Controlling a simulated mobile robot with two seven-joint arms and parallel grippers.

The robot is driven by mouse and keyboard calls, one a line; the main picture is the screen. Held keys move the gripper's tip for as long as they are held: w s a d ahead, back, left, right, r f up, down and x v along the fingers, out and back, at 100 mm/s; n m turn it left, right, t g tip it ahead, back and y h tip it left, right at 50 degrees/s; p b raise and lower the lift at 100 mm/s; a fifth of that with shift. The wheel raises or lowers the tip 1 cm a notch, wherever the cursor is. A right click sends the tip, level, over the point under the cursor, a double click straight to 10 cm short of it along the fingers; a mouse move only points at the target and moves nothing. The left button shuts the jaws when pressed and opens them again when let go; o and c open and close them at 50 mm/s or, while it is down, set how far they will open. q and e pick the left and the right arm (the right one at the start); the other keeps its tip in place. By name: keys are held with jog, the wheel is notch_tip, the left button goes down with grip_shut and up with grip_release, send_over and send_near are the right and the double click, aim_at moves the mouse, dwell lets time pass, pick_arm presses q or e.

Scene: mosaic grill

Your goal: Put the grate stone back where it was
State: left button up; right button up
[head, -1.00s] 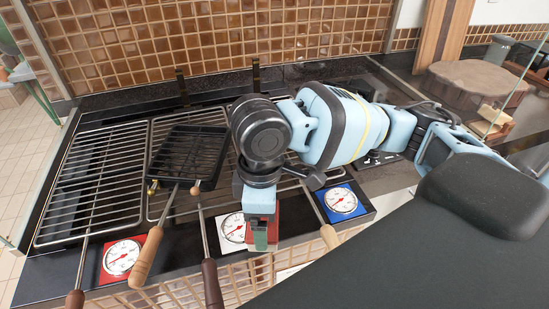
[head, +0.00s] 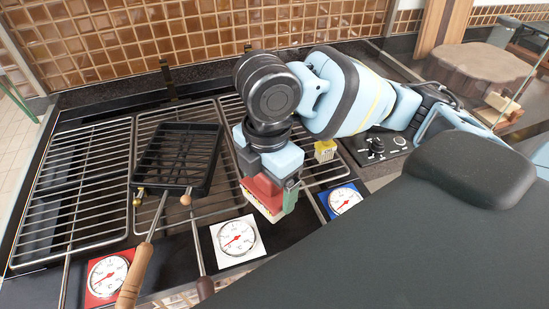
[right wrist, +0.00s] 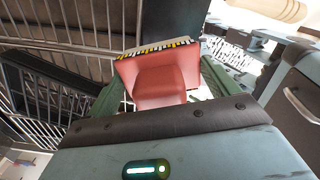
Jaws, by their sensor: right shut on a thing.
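My right gripper (head: 268,188) is shut on a red-handled block with a pale, yellow-and-black patterned face, which I take to be the grate stone (head: 262,196). It hangs above the front edge of the grill, near the white-backed gauge, with its patterned face downward. In the right wrist view the grate stone (right wrist: 165,85) sits between the fingers, its patterned edge away from the palm. The grill grates (head: 75,190) lie below and to the left. My left gripper is not in view.
A black grill basket (head: 178,158) rests on the middle grate, with long wooden-handled tools (head: 136,275) reaching over the front edge. A small yellow block (head: 325,150) stands right of my gripper. Gauges with red (head: 107,277), white (head: 237,238) and blue (head: 345,198) backings line the front.

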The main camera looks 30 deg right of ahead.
jog(key=w+d, duration=0.6)
jog(key=w, duration=0.1)
jog(key=shift+d+f+b, duration=0.1)
jog(key=shift+f+b, duration=0.3)
jog(key=f, duration=0.2)
jog(key=shift+w+d+f, duration=0.25)
jog(key=shift+d+f, duration=0.1)
jog(key=shift+f, duration=0.45)
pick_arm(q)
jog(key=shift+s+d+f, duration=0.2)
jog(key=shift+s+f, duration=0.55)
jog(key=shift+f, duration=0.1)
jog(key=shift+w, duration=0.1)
pick_arm(e)
jog(key=o, duration=0.7)
jog(key=shift+f, duration=0.1)
jog(key=shift+o, duration=0.2)
